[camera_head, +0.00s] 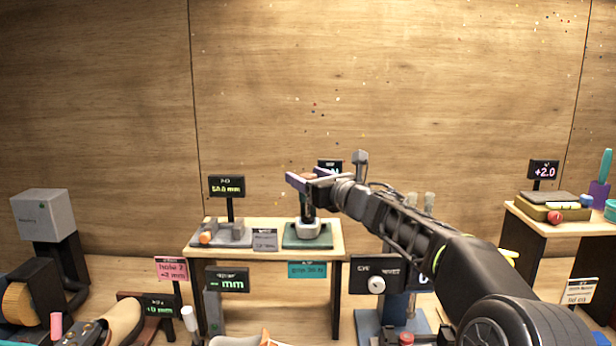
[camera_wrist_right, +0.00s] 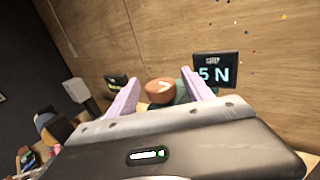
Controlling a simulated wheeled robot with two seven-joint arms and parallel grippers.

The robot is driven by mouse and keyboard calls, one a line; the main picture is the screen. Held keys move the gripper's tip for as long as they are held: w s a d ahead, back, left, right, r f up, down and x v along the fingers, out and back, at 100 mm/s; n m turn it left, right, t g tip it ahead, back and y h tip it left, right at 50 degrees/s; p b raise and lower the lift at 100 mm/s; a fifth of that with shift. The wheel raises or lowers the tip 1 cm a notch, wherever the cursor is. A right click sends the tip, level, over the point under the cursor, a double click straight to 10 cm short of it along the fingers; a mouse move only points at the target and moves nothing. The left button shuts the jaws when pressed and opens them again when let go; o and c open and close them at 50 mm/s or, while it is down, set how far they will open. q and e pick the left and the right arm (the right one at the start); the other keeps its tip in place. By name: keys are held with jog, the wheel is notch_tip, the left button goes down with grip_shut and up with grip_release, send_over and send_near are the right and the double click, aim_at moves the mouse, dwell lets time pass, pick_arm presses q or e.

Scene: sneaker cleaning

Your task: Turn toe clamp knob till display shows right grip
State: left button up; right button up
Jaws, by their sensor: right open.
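The toe clamp knob, a round orange-brown cap with a pale mark on top (camera_wrist_right: 160,90), shows between my two purple fingers in the right wrist view. My right gripper (camera_wrist_right: 152,92) is open, one finger on each side of the knob; contact cannot be told. In the head view my right gripper (camera_head: 303,180) is above the green-based clamp stand (camera_head: 307,236) and hides the knob. The dark grip display (camera_wrist_right: 215,68) reads "5 N" in the wrist view; any digit further left may be hidden. In the head view it (camera_head: 329,164) is mostly covered. My left gripper is out of view.
A teal tag (camera_head: 307,269) starting with "grip" hangs on the small wooden table (camera_head: 340,245). A grey device (camera_head: 222,236) and its display (camera_head: 227,186) stand left of the clamp. A knob panel (camera_head: 377,277) is below my right arm.

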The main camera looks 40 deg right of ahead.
jog(key=shift+c, duration=0.3)
grip_shut()
dwell(0.3)
